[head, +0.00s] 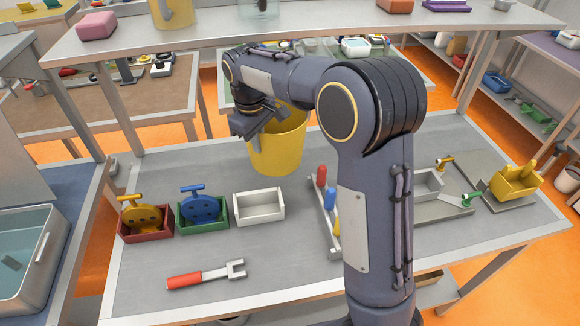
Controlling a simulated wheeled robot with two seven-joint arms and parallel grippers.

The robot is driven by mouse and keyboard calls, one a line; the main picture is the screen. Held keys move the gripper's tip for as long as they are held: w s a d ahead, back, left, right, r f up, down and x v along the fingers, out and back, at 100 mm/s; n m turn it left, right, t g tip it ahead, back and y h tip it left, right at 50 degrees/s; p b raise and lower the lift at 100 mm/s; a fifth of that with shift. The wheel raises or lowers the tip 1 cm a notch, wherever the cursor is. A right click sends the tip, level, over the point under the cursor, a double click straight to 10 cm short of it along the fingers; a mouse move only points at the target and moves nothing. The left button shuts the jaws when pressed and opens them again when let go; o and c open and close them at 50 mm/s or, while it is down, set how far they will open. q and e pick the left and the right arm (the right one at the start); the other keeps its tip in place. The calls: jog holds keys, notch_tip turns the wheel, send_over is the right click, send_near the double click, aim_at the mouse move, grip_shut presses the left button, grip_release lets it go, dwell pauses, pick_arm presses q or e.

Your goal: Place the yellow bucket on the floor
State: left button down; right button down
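The yellow bucket (279,152) stands upright on the grey worktable (130,285), toward its back middle. My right arm comes up from the front and bends over to the left. My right gripper (250,126) is at the bucket's upper left rim, overlapping it in the picture. The wrist hides part of the rim, and I cannot tell whether the fingers are closed on it. My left gripper is out of view.
Red (147,236), green (205,226) and white (281,207) boxes and a red-handled tool (204,275) lie in front of the bucket. A shelf (330,24) spans above the table's back. Orange floor (90,262) shows at left, beside a sink (22,268).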

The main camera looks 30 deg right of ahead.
aim_at(261, 168)
notch_tip(261, 168, down, 9)
jog(key=shift+f+p, duration=0.1)
jog(key=shift+p, duration=0.6)
jog(key=shift+s, duration=0.1)
jog(key=shift+f, duration=0.1)
jog(key=c, duration=1.7)
grip_release()
